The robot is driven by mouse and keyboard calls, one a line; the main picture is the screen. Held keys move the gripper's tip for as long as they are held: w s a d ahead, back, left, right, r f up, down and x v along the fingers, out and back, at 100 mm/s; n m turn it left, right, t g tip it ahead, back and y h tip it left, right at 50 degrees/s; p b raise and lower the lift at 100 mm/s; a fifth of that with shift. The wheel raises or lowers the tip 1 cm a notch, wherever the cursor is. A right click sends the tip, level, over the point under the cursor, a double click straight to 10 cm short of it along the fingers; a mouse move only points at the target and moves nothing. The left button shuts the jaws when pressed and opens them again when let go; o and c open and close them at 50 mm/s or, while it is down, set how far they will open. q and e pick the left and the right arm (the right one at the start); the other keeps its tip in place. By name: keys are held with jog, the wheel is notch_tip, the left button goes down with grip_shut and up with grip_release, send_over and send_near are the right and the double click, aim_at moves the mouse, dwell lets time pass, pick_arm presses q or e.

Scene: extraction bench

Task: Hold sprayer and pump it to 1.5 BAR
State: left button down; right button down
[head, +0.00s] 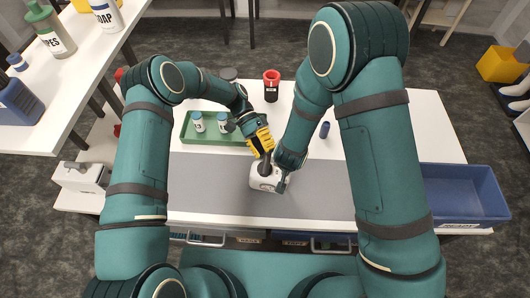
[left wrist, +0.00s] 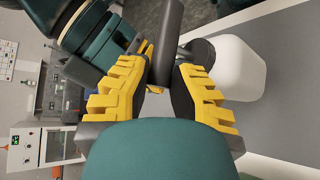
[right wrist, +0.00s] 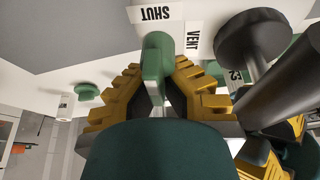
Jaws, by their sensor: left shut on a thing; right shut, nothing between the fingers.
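The white sprayer (head: 262,177) stands on the grey mat in front of me. My left gripper (head: 264,146) is shut around its dark upright shaft or handle, which also shows between the yellow fingers in the left wrist view (left wrist: 167,45). The white body (left wrist: 238,70) is beside it there. My right gripper (right wrist: 160,95) is shut at the sprayer, close to a green lever (right wrist: 158,55) that shows in front of its fingers; contact is unclear. Labels "SHUT" (right wrist: 156,14) and "VENT" (right wrist: 194,40) and a dark round knob (right wrist: 250,40) are nearby. I see no readable pressure gauge.
A green tray (head: 188,137) with small white bottles (head: 198,122) is behind the sprayer to the left. A blue bin (head: 460,212) is at the right. The mat's left side is clear.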

pick_arm(q)
jog(key=shift+w+r, duration=0.1)
jog(key=shift+r, duration=1.25)
jog(key=c, duration=1.1)
grip_release()
jog(key=shift+v, duration=5.95)
jog(key=shift+c, duration=0.2)
